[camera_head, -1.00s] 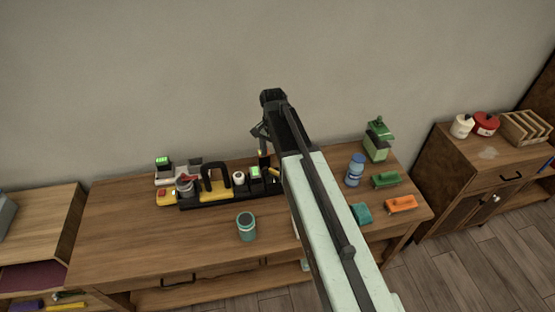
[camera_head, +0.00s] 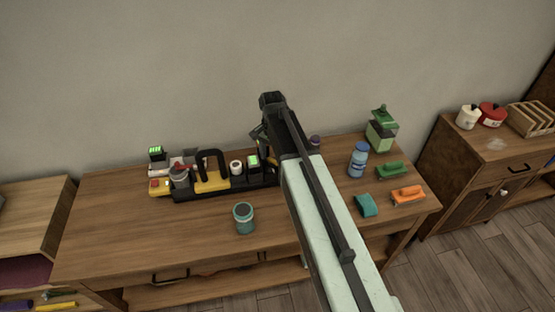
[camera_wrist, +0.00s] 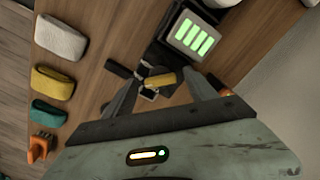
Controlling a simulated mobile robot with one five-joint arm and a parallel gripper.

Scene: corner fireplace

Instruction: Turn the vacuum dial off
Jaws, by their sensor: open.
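A long black and yellow bench unit (camera_head: 211,186) with a black arched handle lies along the back of the wooden table. A small box with a lit green bar display (camera_head: 253,161) stands on its right part; a lit green display (camera_wrist: 190,36) also shows in the wrist view. My gripper (camera_head: 262,138) is above the unit's right end. In the wrist view my gripper (camera_wrist: 163,92) is open, its fingers on either side of a small black part with a yellow bar (camera_wrist: 161,80). I cannot tell whether this is the vacuum dial, or whether the fingers touch it.
A teal jar (camera_head: 244,218) stands in front of the unit. A blue bottle (camera_head: 358,160), a green dispenser (camera_head: 381,133) and green, orange (camera_head: 407,195) and teal pieces occupy the table's right side. The wall is close behind. The table's front left is clear.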

